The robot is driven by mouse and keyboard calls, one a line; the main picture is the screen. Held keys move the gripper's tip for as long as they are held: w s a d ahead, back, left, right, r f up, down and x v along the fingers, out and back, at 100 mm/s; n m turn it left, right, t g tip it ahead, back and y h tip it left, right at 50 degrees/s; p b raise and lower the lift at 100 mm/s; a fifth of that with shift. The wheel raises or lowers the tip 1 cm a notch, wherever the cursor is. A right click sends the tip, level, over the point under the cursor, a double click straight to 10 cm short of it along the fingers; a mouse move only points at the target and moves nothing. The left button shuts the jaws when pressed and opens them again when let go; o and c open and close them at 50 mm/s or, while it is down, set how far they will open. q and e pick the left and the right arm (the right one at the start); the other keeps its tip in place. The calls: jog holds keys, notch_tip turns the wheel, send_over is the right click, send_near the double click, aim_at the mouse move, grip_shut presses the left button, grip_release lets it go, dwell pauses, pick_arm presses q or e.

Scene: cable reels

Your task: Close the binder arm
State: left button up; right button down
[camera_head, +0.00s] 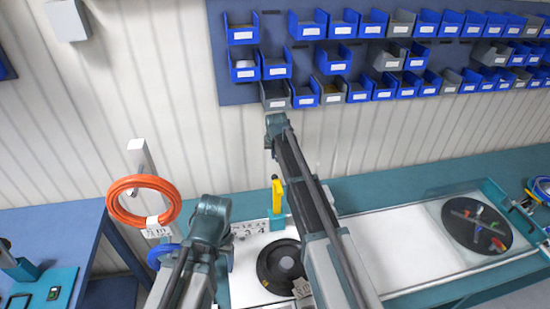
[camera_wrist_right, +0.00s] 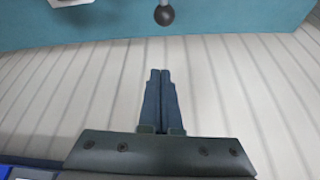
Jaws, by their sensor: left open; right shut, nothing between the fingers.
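A yellow upright arm (camera_head: 278,197) with a black ball knob (camera_head: 275,179) stands on the teal bench; it looks like the binder arm, raised. The black knob also shows in the right wrist view (camera_wrist_right: 164,15). My right gripper (camera_wrist_right: 160,72) is shut and empty. Its fingers point towards the bench in front of the ribbed wall, apart from the knob. In the head view, the end of my right arm is above the yellow arm. My left gripper (camera_head: 222,250) is low and left of the yellow arm; its fingers are mostly hidden by my arm. A black reel (camera_head: 268,265) lies near the yellow arm's foot, partly covered by my right arm.
Blue and grey bins (camera_head: 335,62) line the upper wall. A round dark tray (camera_head: 460,225) with coloured pieces lies at right on the teal bench (camera_head: 400,183). A blue table (camera_head: 60,225) stands at left.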

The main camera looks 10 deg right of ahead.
jog(key=b+x, duration=0.7)
jog(key=x, duration=0.1)
jog(key=s, duration=0.4)
jog(key=shift+s+a+r+p, duration=0.15)
jog(key=shift+s+a+p, duration=0.05)
jog(key=shift+a+p, duration=0.2)
jog(key=shift+w, duration=0.1)
